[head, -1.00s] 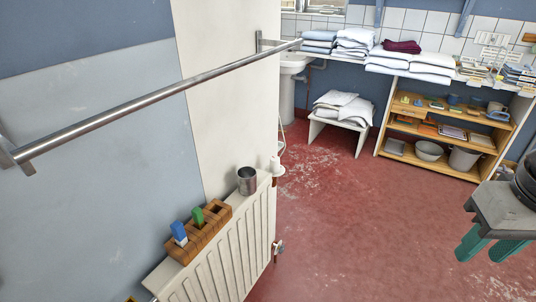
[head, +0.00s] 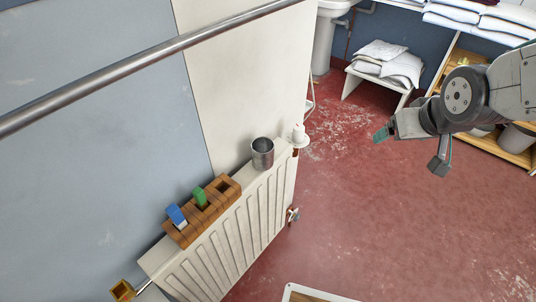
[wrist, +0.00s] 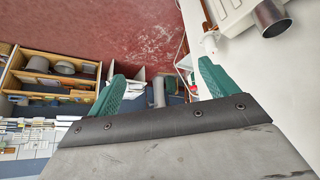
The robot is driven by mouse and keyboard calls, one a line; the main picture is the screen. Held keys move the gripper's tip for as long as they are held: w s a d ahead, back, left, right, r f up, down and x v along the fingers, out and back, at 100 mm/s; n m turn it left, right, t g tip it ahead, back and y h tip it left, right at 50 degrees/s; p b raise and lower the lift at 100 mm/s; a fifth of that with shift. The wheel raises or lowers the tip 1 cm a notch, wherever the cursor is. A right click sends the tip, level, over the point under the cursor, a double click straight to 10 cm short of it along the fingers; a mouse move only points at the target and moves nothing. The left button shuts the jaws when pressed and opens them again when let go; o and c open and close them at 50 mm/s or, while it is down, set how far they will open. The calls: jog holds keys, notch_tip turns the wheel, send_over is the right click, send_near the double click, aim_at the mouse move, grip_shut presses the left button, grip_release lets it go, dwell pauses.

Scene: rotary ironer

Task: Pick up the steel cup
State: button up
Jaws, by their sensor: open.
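The steel cup (head: 262,154) stands upright on top of the white radiator (head: 228,230), near its far end, with its open mouth up. In the wrist view the steel cup (wrist: 270,17) shows at the top right, outside the jaws. My gripper (head: 410,150) is in the air to the right of the radiator, well apart from the cup. In the wrist view my gripper (wrist: 162,76) has its two green fingers spread wide with nothing between them.
A wooden block with slots (head: 202,211) holds a blue and a green item left of the cup. A white radiator valve (head: 299,135) stands just beyond the cup. A steel rail (head: 140,64) runs along the wall above. The red floor (head: 400,230) is clear on the right.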

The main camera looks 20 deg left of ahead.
jog(key=w+a+f+n+t+y, duration=0.1)
jog(key=w+a+f+n+y, duration=0.1)
jog(key=w+a+f, duration=0.35)
jog(key=n+t+y, duration=0.2)
jog(key=n+y, duration=0.2)
jog(key=y, duration=0.3)
send_near(258, 149)
jog(key=x, duration=0.6)
jog(key=shift+w+a+r, duration=0.1)
jog(key=shift+w+a, duration=0.1)
jog(key=shift+a, duration=0.1)
jog(key=c, duration=1.1)
